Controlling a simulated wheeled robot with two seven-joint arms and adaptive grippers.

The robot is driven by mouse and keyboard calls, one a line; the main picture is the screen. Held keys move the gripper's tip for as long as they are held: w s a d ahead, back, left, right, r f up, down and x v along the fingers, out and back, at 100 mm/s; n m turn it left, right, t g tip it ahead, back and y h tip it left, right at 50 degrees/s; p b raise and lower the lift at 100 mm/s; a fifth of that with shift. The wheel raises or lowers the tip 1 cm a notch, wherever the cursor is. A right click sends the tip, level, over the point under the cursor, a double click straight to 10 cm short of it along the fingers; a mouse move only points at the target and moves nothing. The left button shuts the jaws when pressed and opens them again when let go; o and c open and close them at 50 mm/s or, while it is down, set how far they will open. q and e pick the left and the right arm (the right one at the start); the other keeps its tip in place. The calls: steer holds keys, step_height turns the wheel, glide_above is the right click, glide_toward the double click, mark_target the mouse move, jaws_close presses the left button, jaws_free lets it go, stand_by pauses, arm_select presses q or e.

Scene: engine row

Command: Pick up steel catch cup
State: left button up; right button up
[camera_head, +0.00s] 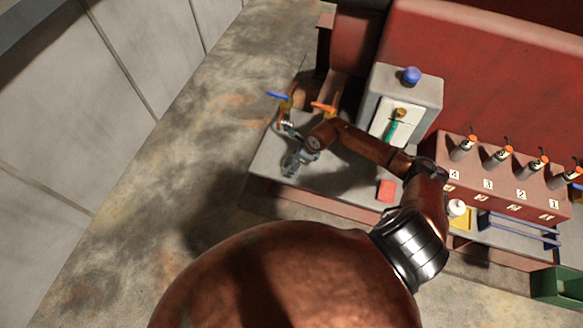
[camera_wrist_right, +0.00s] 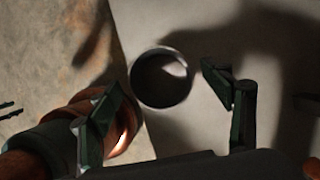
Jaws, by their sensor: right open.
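The steel catch cup shows in the right wrist view as a dark round opening with a thin grey rim (camera_wrist_right: 162,77). It stands on the pale bench top, close to its edge. My right gripper (camera_wrist_right: 164,88) is open, with one dark finger on each side of the cup in that view. I cannot tell whether the fingers touch it. In the head view my right gripper (camera_head: 293,163) is over the left end of the grey bench (camera_head: 335,182), and I cannot make out the cup there. My left gripper is not in view.
A blue-handled tap (camera_head: 278,95) and an orange-handled one (camera_head: 323,107) stand behind the gripper. A grey box with a blue dome (camera_head: 411,76) stands at the back. A red block (camera_head: 386,190) lies on the bench. A red numbered rack (camera_head: 505,187) is at right.

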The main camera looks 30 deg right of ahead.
steer(key=shift+x, duration=0.8)
steer(key=shift+w, duration=0.1)
steer(key=shift+c, duration=0.3)
steer(key=shift+r, duration=0.1)
steer(key=c, duration=1.2)
steer(key=shift+c, duration=0.2)
